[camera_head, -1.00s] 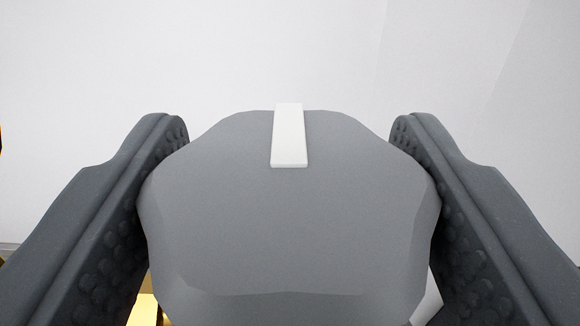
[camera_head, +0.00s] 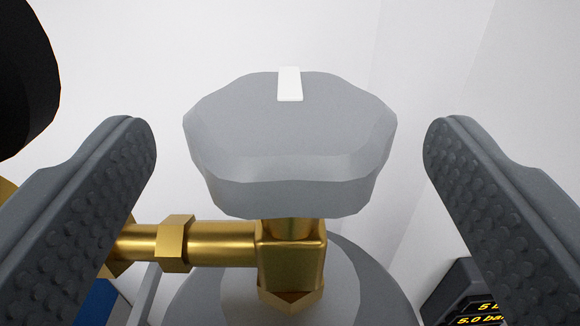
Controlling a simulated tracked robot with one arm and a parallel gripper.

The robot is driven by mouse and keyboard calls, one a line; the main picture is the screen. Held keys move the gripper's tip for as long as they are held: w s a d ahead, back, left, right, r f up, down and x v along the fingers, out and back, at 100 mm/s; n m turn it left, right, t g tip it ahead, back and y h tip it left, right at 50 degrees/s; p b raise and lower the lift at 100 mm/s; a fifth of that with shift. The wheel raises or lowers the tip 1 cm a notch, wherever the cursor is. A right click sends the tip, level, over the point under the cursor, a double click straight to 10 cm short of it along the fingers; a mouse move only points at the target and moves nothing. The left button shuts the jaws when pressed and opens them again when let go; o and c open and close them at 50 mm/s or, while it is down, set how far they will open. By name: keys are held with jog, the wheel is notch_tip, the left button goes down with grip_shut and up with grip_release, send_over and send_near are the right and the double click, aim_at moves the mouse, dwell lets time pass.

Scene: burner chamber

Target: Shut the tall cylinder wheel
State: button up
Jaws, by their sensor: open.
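The grey cylinder wheel (camera_head: 285,145) is a lobed knob with a white marker strip (camera_head: 289,84) at its far edge, pointing away from me. It sits on a brass valve (camera_head: 290,255) on top of a grey cylinder (camera_head: 345,285), whose lower part is out of view. My gripper (camera_head: 290,145) is open. One finger is on each side of the wheel, with a clear gap on both sides, so neither touches it.
A brass pipe with a hex nut (camera_head: 175,243) runs left from the valve. A dark round object (camera_head: 25,75) is at the upper left. A black display with yellow digits (camera_head: 475,300) is at the lower right, and a blue object (camera_head: 97,300) at the lower left. Pale walls stand behind.

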jog(key=s+b, duration=0.1)
jog(key=s, duration=0.9)
jog(key=shift+s, duration=0.25)
jog(key=shift+a+f, duration=0.1)
notch_tip(320, 180, down, 7)
jog(key=s+g+b, duration=0.2)
jog(key=s+b, duration=0.1)
jog(key=b, duration=0.2)
jog(key=shift+d+g, duration=0.2)
jog(key=shift+g, duration=0.1)
